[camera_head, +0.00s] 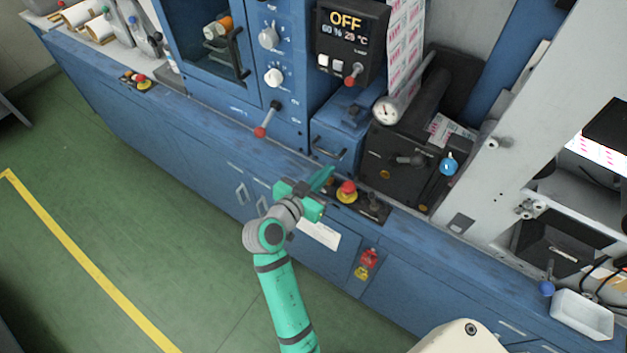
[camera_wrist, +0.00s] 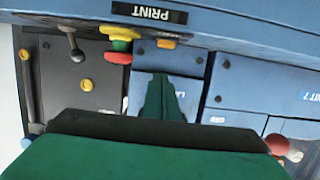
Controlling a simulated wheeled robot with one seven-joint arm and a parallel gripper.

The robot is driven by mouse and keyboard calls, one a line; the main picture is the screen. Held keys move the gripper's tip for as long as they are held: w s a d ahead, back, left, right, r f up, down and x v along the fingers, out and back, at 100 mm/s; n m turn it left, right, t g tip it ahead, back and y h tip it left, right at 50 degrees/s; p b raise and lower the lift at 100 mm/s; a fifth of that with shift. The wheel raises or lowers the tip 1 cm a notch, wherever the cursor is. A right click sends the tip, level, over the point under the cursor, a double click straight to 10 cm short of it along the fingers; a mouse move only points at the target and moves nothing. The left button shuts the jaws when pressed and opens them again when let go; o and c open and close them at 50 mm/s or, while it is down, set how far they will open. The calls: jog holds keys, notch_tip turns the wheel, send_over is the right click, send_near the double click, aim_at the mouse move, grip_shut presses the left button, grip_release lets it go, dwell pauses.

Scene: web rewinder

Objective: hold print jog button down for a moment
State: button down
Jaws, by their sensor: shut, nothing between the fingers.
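My gripper (camera_head: 326,178) is shut and empty at the front edge of the blue machine, just left of a red mushroom button on a yellow base (camera_head: 347,190). In the wrist view my closed green fingers (camera_wrist: 161,84) point up the picture. A small orange-yellow button (camera_wrist: 166,43) lies just beyond their tips, with a visible gap in the picture. The red mushroom button (camera_wrist: 118,57) is left of it. A black PRINT label (camera_wrist: 149,13) shows upside down near both. No jog lettering is readable, and in the head view my gripper hides the orange button.
A red-knobbed lever (camera_head: 262,131) sticks out left of my gripper; a drawer handle (camera_head: 328,152) is behind it. The green floor (camera_head: 150,210) in front is clear.

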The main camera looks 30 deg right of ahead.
notch_tip(320, 180, down, 2)
jog(key=shift+a+f, duration=0.15)
jog(key=shift+f, duration=0.1)
jog(key=shift+a+f, duration=0.1)
jog(key=shift+f, duration=0.35)
